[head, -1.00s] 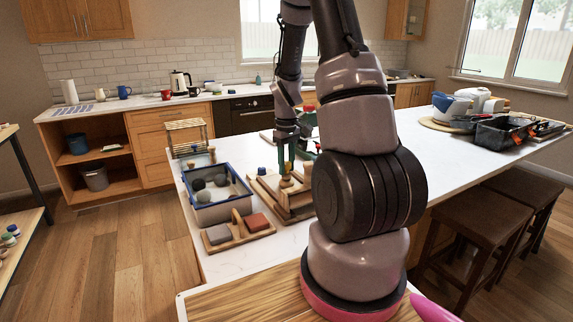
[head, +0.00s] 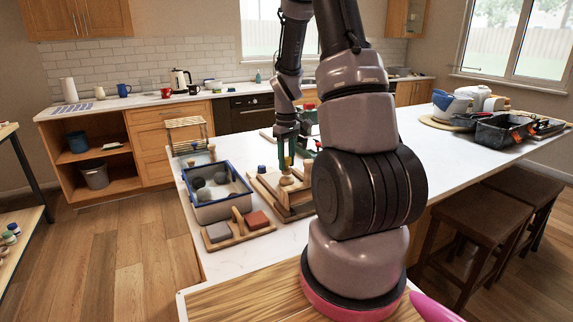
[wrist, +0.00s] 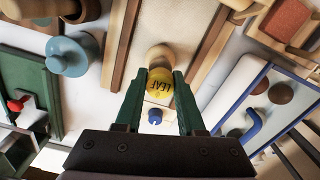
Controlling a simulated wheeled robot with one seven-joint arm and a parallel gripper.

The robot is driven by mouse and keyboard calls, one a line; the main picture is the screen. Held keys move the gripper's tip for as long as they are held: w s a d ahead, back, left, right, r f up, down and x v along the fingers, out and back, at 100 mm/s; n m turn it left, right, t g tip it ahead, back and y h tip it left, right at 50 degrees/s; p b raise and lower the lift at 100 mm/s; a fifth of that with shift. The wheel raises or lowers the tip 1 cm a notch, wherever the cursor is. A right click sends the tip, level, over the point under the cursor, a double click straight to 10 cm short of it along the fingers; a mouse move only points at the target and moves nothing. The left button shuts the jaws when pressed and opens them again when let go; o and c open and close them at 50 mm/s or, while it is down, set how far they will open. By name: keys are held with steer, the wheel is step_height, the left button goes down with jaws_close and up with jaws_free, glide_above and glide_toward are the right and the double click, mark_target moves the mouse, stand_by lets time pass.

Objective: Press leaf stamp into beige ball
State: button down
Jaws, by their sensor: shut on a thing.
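My gripper (head: 286,163) is above the wooden board (head: 263,190) on the white counter. In the wrist view its green fingers (wrist: 160,78) are shut on the yellow-topped leaf stamp (wrist: 160,87), whose top reads LEAF. In the head view the stamp (head: 291,161) shows as a small yellow piece between the fingers. A beige ball (head: 287,180) is on the board just below the fingers. A rounded beige shape shows beyond the stamp in the wrist view. I cannot tell whether stamp and ball touch. The stamp's lower face is hidden.
A blue-rimmed tub (head: 217,212) with dark and grey balls stands left of the board. A wooden holder with a grey and a red block (head: 257,220) is in front. A small blue-topped piece (head: 262,168) is close to my gripper. A wooden rack (head: 187,135) stands behind.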

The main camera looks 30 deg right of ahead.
steer(key=shift+r, duration=2.3)
